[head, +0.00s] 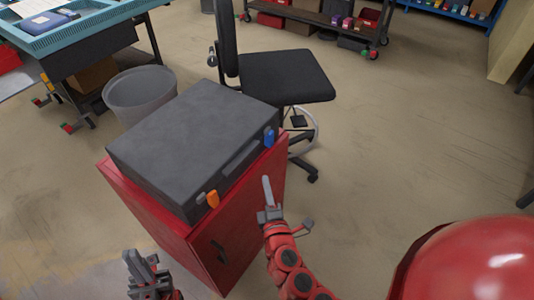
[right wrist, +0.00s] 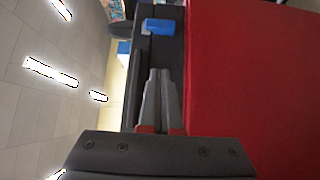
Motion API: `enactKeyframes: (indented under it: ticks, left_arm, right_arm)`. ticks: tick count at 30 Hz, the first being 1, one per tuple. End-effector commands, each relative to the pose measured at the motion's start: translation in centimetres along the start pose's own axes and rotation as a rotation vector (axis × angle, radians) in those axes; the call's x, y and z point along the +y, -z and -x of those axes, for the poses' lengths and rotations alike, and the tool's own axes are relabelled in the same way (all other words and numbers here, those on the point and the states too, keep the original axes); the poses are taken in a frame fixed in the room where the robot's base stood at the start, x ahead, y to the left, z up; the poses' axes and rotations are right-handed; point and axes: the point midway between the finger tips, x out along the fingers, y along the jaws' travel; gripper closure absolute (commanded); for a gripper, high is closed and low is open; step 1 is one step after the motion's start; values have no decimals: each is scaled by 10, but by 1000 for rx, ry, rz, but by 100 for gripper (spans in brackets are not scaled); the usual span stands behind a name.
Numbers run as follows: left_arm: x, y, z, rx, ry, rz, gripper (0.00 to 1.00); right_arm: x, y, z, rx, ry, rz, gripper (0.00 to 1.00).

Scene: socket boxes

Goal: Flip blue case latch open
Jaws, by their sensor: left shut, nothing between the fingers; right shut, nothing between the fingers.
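A dark grey case (head: 190,135) lies closed on top of a red cabinet (head: 235,238). On its front side are a blue latch (head: 269,137) at the right end and an orange latch (head: 212,199) at the left end. I cannot tell whether either latch is flipped. My right gripper (head: 266,179) is shut and empty, in front of the case and apart from the blue latch. In the right wrist view its fingertips (right wrist: 159,72) point toward the blue latch (right wrist: 159,26), with a gap between. My left gripper (head: 136,258) is shut and empty, left of the cabinet's front.
A black chair (head: 288,78) stands just behind the case at the right. A grey bin (head: 140,92) stands behind it at the left, near a teal-topped workbench (head: 85,27). Open floor (head: 420,130) lies to the right.

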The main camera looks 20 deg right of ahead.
Motion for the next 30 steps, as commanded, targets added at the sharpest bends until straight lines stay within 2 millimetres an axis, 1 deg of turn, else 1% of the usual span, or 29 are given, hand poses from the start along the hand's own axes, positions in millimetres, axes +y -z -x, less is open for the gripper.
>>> enactKeyframes:
  ticks: [2,5,11,15,18,22,25,30]
  left_arm:
    - [0,0,-2,0,0,0,100]
    - [0,1,-6,0,0,0,100]
    - [-1,3,-17,0,0,0,100]
    - [-1,4,-22,0,0,0,100]
    - [-1,4,-25,0,0,0,100]
    - [-1,5,-29,0,0,0,100]
    - [-2,5,-30,0,0,0,100]
    - [-2,5,-31,0,0,0,100]
  right_arm:
    - [1,0,-4,-1,0,0,100]
    - [2,-1,-15,-5,1,-1,100]
    - [4,-1,-56,-5,-2,-4,100]
    - [4,0,-86,-3,-2,-3,100]
    - [2,-2,-104,-3,1,-1,100]
    - [1,-19,-117,-5,2,-1,100]
    - [0,-24,-124,0,1,-2,100]
    - [0,-28,-128,1,1,-2,100]
